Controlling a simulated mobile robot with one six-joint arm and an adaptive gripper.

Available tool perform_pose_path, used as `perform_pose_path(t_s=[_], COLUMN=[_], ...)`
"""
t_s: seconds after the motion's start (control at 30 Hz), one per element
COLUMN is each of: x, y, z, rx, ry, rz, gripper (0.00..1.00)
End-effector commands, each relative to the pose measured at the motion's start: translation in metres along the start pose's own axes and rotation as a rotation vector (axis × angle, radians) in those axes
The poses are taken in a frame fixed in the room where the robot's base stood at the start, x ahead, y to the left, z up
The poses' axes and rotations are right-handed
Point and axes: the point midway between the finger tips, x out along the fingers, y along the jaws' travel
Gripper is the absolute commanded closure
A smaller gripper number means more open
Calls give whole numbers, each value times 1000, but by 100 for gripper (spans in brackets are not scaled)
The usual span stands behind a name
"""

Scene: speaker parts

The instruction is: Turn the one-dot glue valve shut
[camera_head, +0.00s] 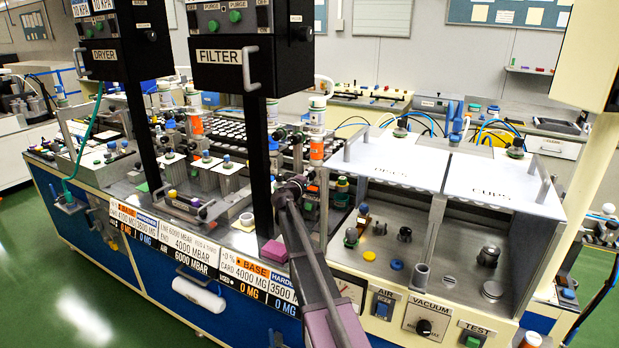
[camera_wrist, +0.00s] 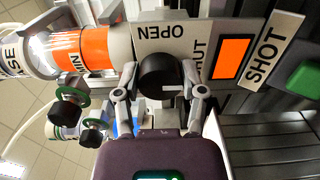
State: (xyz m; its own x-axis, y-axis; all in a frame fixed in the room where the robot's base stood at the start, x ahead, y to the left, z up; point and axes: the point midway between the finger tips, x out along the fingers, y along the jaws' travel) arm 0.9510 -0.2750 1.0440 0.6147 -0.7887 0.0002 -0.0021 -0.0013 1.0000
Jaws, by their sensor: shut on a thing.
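A black round valve knob (camera_wrist: 160,76) sits on a grey plate (camera_wrist: 205,32) lettered OPEN and SHUT in the wrist view. My gripper (camera_wrist: 160,92) is shut on this knob, with one finger on each side of it. An orange-banded glue bottle (camera_wrist: 82,48) is beside the plate. I cannot make out a dot mark on the valve or which word the knob points to. In the head view my gripper (camera_head: 294,186) reaches in near the right orange bottle (camera_head: 317,150), and the arm hides the knob there.
A green button (camera_wrist: 305,79) and a SHOT label (camera_wrist: 272,50) are near the valve. Black knobs with green rings (camera_wrist: 90,112) are on the other side. A dark FILTER post (camera_head: 258,150) stands left of my arm, and a white-lidded box (camera_head: 390,160) stands right.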

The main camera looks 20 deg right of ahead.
Motion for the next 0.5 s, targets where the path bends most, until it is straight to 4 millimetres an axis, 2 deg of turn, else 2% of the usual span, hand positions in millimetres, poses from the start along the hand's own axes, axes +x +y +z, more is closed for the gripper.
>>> perform_pose_path(t_s=[0.43,0.47,0.5], x=[2,2,1], y=[0,0,0], z=[-1,-1,-1], rx=[13,13,13], ry=[0,1,1], rz=[1,1,1], gripper=[95,41,29])
